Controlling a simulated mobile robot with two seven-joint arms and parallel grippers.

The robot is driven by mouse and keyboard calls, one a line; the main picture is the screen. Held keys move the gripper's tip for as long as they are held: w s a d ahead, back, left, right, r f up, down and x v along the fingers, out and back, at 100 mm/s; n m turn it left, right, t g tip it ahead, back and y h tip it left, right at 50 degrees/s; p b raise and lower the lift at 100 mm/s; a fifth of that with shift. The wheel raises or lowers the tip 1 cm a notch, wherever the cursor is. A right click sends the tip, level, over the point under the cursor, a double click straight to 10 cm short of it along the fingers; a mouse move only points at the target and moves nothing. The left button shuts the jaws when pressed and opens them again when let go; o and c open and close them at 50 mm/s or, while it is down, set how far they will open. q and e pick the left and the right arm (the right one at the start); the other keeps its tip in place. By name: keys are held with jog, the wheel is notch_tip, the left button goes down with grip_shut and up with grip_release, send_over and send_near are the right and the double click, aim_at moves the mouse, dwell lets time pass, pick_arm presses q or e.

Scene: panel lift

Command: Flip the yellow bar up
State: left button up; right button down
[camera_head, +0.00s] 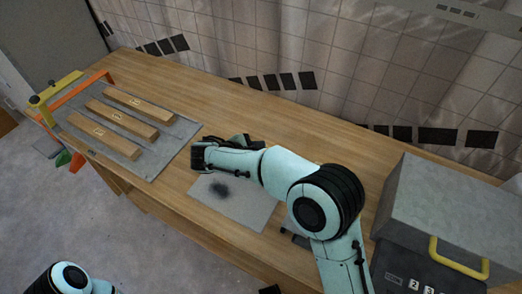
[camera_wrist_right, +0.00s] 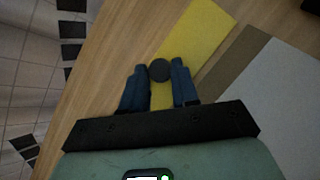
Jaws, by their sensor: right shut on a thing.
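The yellow bar (camera_wrist_right: 204,32) shows in the right wrist view as a wide flat strip running from between my right fingers to the upper right. My right gripper (camera_wrist_right: 156,72) is shut on it, with a dark round piece between the fingertips. In the head view my right gripper (camera_head: 243,140) is above the middle of the table, and my arm hides the bar there. Only a part of my left arm shows at the lower left; its gripper is out of view.
The wooden table (camera_head: 270,119) has a grey sheet (camera_head: 254,203) with a dark smudge near my right wrist. A grey board (camera_head: 178,134) with wooden blocks and yellow and orange handles lies left. A grey box (camera_head: 456,204) stands right; a tiled wall runs behind.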

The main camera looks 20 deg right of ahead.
dwell(0.4)
jog(key=c, duration=0.8)
grip_release()
jog(key=shift+c, duration=0.2)
jog(key=shift+a, duration=0.1)
jog(key=p+v, duration=0.2)
jog(key=v, duration=1.1)
jog(key=shift+a, duration=0.2)
jog(key=shift+s, duration=0.1)
